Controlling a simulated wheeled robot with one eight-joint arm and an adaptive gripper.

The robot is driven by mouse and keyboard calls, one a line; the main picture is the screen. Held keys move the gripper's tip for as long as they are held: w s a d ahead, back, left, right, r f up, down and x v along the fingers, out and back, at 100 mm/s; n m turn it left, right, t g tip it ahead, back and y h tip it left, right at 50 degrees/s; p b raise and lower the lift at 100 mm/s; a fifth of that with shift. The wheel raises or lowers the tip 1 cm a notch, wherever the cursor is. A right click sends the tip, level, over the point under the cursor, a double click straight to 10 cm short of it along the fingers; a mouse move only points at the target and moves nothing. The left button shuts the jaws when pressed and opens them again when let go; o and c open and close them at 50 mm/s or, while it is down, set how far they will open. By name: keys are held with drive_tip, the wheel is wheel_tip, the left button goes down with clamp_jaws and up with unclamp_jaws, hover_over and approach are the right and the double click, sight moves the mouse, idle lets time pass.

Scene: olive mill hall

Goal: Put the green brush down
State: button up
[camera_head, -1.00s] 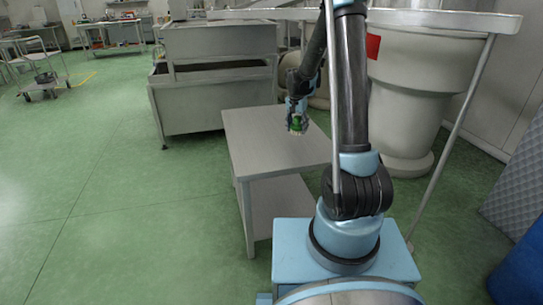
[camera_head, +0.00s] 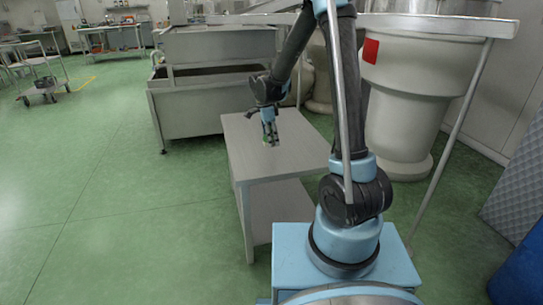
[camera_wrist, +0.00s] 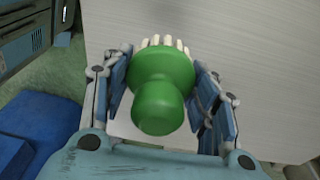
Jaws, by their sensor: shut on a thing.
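The green brush (camera_wrist: 160,95) has a round knob and pale bristles. In the wrist view it sits between the two blue finger pads of my gripper (camera_wrist: 163,85), which is shut on it, with the bristles pointing away from the wrist. In the head view my gripper (camera_head: 270,138) is over the grey table (camera_head: 300,165), and only a bit of green shows at the fingers. The pale tabletop (camera_wrist: 250,40) fills much of the wrist view behind the brush. I cannot tell whether the bristles touch the top.
A grey metal tank (camera_head: 205,100) stands behind the table. A large pale vat (camera_head: 405,105) stands to the right behind my arm. The tabletop around the gripper is bare. Green floor (camera_head: 110,200) lies open to the left.

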sight(272, 158)
drive_tip(key=shift+f, duration=3.55)
drive_tip(key=o, duration=1.3)
drive_tip(key=shift+o, duration=0.2)
drive_tip(key=shift+r, duration=0.1)
